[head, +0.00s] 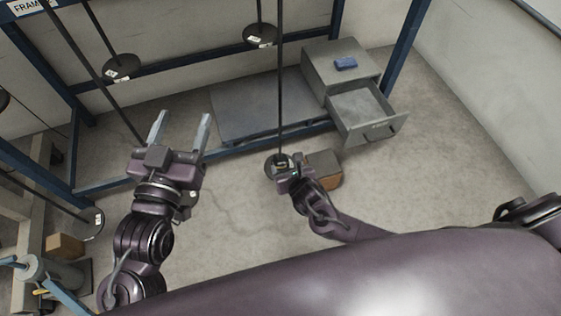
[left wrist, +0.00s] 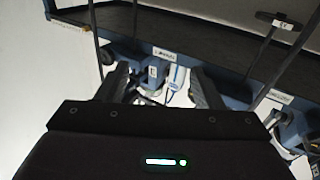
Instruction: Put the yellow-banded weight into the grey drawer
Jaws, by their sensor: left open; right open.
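The grey drawer (head: 369,108) stands pulled open from a grey cabinet (head: 338,60) at the back right of the head view; its visible inside looks empty. I cannot make out a yellow band on any weight in either view. My left gripper (head: 180,128) is open and empty, raised at the left; its fingers also show in the left wrist view (left wrist: 162,88). My right gripper (head: 283,167) is open at the foot of a dark upright rod, over a dark round disc (head: 270,168). Whether anything lies between its fingers is too small to tell.
A grey-topped box with a brown side (head: 326,168) stands beside my right gripper. Dark discs (head: 122,67) hang on rods along the blue frame (head: 200,50). A brown box (head: 66,246) is at the left. Floor right of the drawer is clear.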

